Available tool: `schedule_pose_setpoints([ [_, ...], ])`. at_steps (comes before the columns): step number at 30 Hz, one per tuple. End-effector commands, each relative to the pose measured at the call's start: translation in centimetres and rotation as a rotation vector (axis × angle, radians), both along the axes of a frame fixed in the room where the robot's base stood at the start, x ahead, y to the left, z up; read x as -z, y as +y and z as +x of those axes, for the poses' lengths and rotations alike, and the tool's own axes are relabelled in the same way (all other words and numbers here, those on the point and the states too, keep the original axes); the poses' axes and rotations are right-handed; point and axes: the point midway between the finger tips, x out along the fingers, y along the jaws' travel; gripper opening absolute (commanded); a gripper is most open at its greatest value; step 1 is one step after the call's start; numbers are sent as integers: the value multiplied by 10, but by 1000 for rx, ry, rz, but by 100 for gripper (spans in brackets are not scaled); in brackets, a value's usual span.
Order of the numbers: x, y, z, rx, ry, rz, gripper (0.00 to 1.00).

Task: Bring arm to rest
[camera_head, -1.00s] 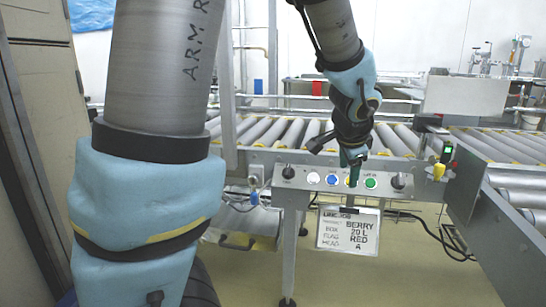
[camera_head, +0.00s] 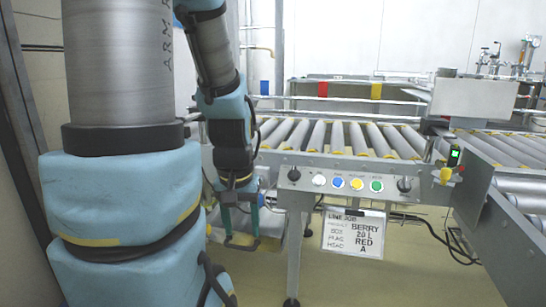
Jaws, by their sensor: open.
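My gripper (camera_head: 241,243) hangs at the end of my arm, pointing down, left of the control panel (camera_head: 345,183) and in front of the conveyor's near side. Its jaws are open with nothing seen between them. My arm is bent, with its upper part large at the left and its far part coming down from the top. The gripper is apart from the panel's buttons.
The roller conveyor (camera_head: 335,138) runs across behind the panel, with a second roller section (camera_head: 512,172) at the right. A job sign (camera_head: 353,234) hangs below the panel. A yellow knob (camera_head: 445,175) sits at the right post. The floor (camera_head: 380,285) in front is clear.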

Motion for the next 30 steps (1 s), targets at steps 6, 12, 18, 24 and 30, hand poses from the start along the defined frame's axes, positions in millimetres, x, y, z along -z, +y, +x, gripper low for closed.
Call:
schedule_pose_setpoints([
  [6,-49,-1,1,6,-2,1,60],
  [12,-100,-1,1,7,-3,2,60],
  [18,-166,-1,1,7,-3,2,60],
  [24,-229,-1,1,8,-3,2,60],
  [30,-291,-1,1,8,-3,2,60],
])
